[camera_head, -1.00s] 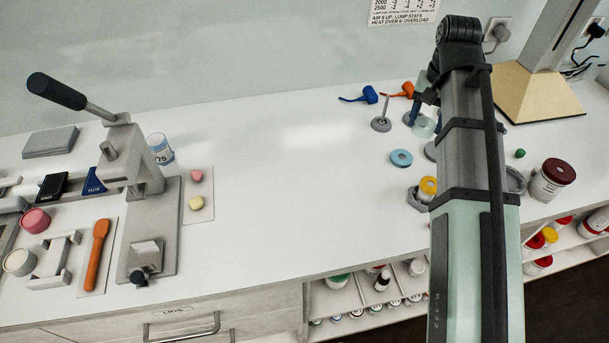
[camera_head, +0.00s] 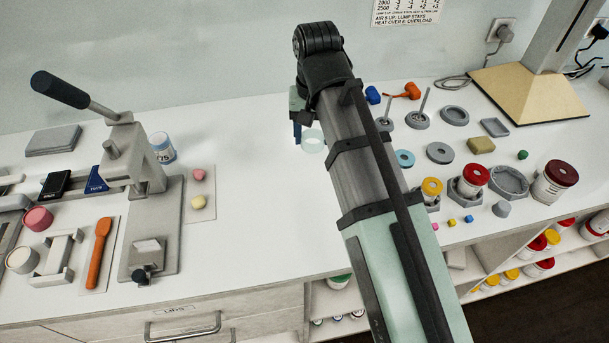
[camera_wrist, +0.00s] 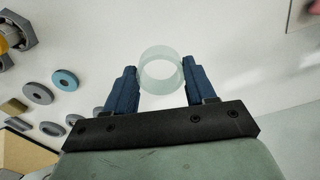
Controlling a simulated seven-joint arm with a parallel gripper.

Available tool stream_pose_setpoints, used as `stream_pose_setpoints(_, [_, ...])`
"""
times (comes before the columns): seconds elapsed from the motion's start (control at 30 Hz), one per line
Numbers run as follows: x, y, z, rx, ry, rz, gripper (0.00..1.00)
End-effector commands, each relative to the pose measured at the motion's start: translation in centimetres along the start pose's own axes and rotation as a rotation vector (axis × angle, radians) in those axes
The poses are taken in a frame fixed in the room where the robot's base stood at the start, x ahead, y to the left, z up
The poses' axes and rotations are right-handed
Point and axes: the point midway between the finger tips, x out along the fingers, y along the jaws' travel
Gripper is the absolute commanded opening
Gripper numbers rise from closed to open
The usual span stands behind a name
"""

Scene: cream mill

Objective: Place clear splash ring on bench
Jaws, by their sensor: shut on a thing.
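The clear splash ring (camera_wrist: 161,71) is a pale, see-through greenish ring between my two blue fingers in the wrist view. My gripper (camera_wrist: 160,82) is shut on it, with a finger on each side. In the head view the ring (camera_head: 313,141) shows beside my gripper (camera_head: 300,130), partly hidden by my arm. The white bench (camera_head: 245,160) is bare below and to the left of it. I cannot tell whether the ring touches the bench or is above it.
To the right stand a blue ring (camera_head: 404,158), grey rings (camera_head: 440,153), stands with rods (camera_head: 417,120) and several jars (camera_head: 474,179). A lever press (camera_head: 125,160) stands at the left. The middle of the bench is clear.

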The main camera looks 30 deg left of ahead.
Motion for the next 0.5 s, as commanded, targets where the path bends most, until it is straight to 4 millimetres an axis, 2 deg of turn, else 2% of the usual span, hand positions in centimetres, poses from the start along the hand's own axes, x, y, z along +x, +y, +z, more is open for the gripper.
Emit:
stream_pose_setpoints(0.13, [0.1,-1.9,1.7,-0.024,-0.002,0.0,0.27])
stream_pose_setpoints(0.2, [0.4,-1.3,3.0,0.016,-0.011,0.003,0.27])
stream_pose_setpoints(0.37, [0.4,-1.2,3.0,0.081,-0.025,0.009,0.27])
stream_pose_setpoints(0.5, [1.1,-1.2,3.1,0.1,-0.027,0.01,0.27])
